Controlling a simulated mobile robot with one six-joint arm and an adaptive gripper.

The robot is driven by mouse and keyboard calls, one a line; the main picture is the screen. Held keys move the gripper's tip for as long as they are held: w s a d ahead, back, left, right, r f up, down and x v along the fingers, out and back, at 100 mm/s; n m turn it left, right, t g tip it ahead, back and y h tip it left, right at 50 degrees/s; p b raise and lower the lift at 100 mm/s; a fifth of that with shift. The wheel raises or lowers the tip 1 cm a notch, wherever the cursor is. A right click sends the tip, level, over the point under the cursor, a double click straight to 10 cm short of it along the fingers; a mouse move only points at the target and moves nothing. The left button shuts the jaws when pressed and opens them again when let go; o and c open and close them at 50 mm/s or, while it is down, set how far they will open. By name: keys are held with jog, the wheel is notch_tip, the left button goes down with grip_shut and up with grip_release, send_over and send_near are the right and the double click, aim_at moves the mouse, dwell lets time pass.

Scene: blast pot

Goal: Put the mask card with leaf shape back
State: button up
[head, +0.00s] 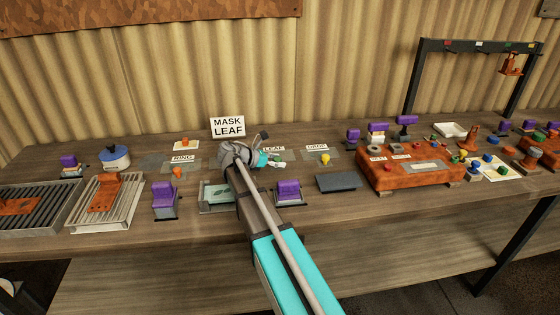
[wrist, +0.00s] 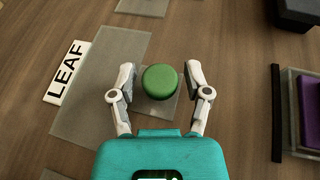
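A green round knob (wrist: 160,81) stands on a small grey card (wrist: 158,110), which lies partly over the edge of a larger grey pad (wrist: 98,92) beside the LEAF label (wrist: 67,72). My gripper (wrist: 161,74) is open, with one finger on each side of the green knob and a small gap on both sides. In the head view my gripper (head: 274,159) is over the LEAF spot, and the green knob (head: 280,155) partly shows there. Any leaf cut-out in the card under the knob cannot be made out.
A MASK LEAF sign (head: 228,126) stands behind. A pale plate with a leaf-like shape (head: 215,195) lies in front, near purple-topped blocks (head: 288,190). RING (head: 183,158) and DROP (head: 317,147) labels flank the spot. A dark slab (head: 338,182) and rusty box (head: 415,176) are to the right.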

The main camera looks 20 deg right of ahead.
jog(key=shift+r, duration=0.15)
dwell(0.3)
jog(key=shift+a+r+p, duration=0.25)
jog(key=shift+a+p, duration=0.15)
jog(key=shift+a, duration=0.05)
jog(key=p+v, duration=0.4)
jog(key=v, duration=0.7)
jog(key=shift+f, duration=0.1)
